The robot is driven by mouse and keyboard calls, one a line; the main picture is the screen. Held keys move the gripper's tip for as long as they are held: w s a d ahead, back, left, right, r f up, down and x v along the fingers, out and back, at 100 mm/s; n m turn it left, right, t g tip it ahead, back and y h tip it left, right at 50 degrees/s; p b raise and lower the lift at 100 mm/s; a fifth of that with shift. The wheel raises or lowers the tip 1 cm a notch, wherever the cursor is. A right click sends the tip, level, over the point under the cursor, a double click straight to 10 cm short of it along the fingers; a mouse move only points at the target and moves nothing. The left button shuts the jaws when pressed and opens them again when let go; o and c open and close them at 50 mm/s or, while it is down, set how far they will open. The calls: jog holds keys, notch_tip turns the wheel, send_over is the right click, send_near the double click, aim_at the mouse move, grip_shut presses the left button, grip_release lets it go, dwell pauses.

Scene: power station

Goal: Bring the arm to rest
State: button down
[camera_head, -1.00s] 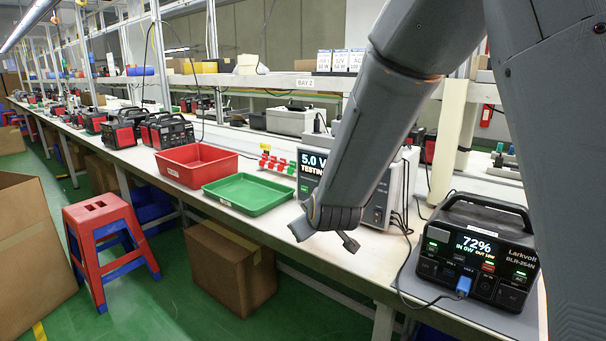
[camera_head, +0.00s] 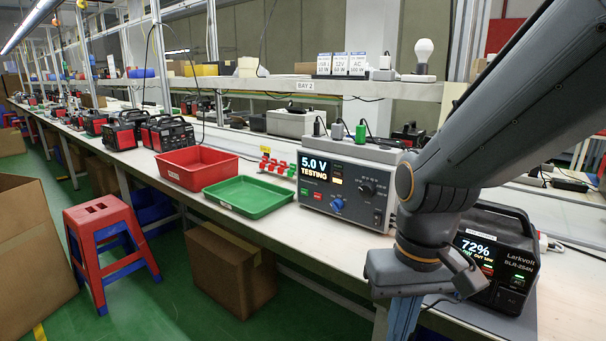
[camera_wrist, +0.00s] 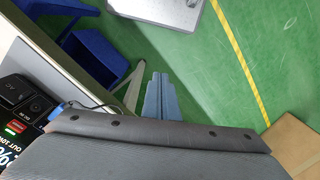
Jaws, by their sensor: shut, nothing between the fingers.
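My gripper (camera_wrist: 160,76) shows in the wrist view as two blue-grey fingers side by side with no gap, holding nothing, above the green floor. In the head view my gripper (camera_head: 402,322) hangs down below my wrist at the bottom of the picture, its tips cut off by the frame edge. It appears in front of the bench's front edge. My arm comes in from the upper right and bends down at the wrist. It partly covers the black Larkvolt power station (camera_head: 510,262), whose screen reads 72%.
The bench (camera_head: 330,243) carries a test unit (camera_head: 345,190) reading 5.0 V TESTING, a green tray (camera_head: 248,194) and a red tray (camera_head: 196,167). A cardboard box (camera_head: 228,272) stands below. A red and blue stool (camera_head: 108,245) and open green floor are at left.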

jog(key=d+r+m+p, duration=0.1)
jog(key=d+r+p, duration=0.3)
jog(key=p, duration=0.7)
notch_tip(320, 180, up, 2)
jog(key=shift+s+d+r, duration=0.1)
jog(key=shift+s+d, duration=0.15)
jog(key=shift+s, duration=0.05)
